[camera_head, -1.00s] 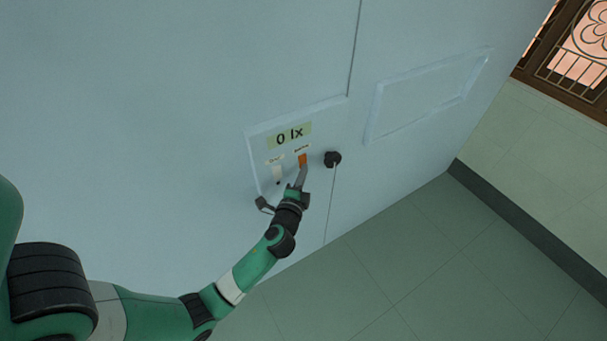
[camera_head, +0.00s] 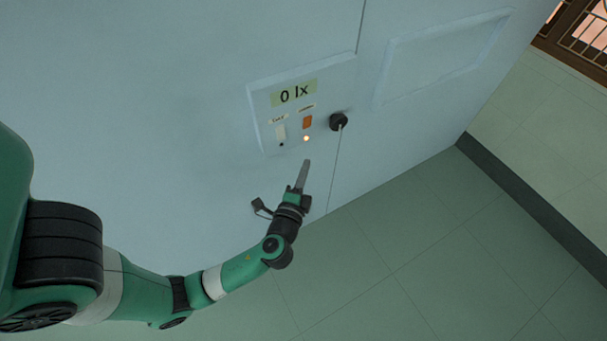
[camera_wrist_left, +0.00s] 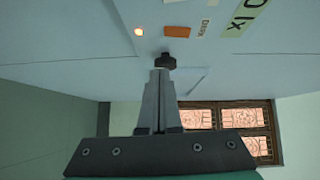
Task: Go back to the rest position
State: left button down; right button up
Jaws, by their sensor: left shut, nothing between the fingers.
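My left gripper (camera_head: 305,168) is in front of the pale cabinet (camera_head: 180,90), just below its control panel (camera_head: 263,125). It is shut and empty, and apart from the orange switch above it. In the left wrist view my gripper's fingers (camera_wrist_left: 159,80) are together with nothing between them. The panel carries a display reading 0 lx (camera_head: 295,94), a white switch (camera_head: 281,132) and an orange switch (camera_head: 307,122). A small light (camera_head: 306,139) under the orange switch glows; it also shows in the left wrist view (camera_wrist_left: 139,31). My right gripper is not in view.
A black knob (camera_head: 339,121) sticks out beside the panel, near the door seam. A recessed rectangular panel (camera_head: 440,60) is to its right. The green tiled floor (camera_head: 420,250) is clear. A window with a grille (camera_head: 585,40) is at the upper right.

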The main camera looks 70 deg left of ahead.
pick_arm(q)
jog(key=shift+v, duration=0.95)
jog(key=shift+f, duration=0.15)
jog(key=w+d+r+n+t+y, duration=0.1)
jog(key=w+r+n, duration=0.1)
jog(key=w+r, duration=0.5)
jog(key=w+d+r+n+t, duration=0.1)
jog(key=w+r+n+t, duration=0.15)
jog(key=r, duration=0.75)
jog(key=w+d+r+n+t+h, duration=0.1)
jog(key=w+d+r+n+t, duration=0.15)
jog(key=r, duration=0.85)
jog(key=w+d+r+n+t+h, duration=0.1)
jog(key=d+r+n+t, duration=0.15)
jog(key=r, duration=0.75)
jog(key=s+d+r+m+t+h, duration=0.2)
jog(key=s+d+r+t+h, duration=0.2)
jog(key=d+r+h, duration=0.3)
jog(key=s+d+r+m+t+h, duration=0.1)
jog(key=s+d+r+t+h, duration=0.3)
jog(key=d+r+t+h, duration=0.25)
notch_tip(320, 180, up, 39)
jog(key=g+h+p, duration=0.1)
jog(key=g+p, duration=0.1)
jog(key=p, duration=3.6)
jog(key=shift+w+a, duration=0.2)
jog(key=shift+w, duration=0.1)
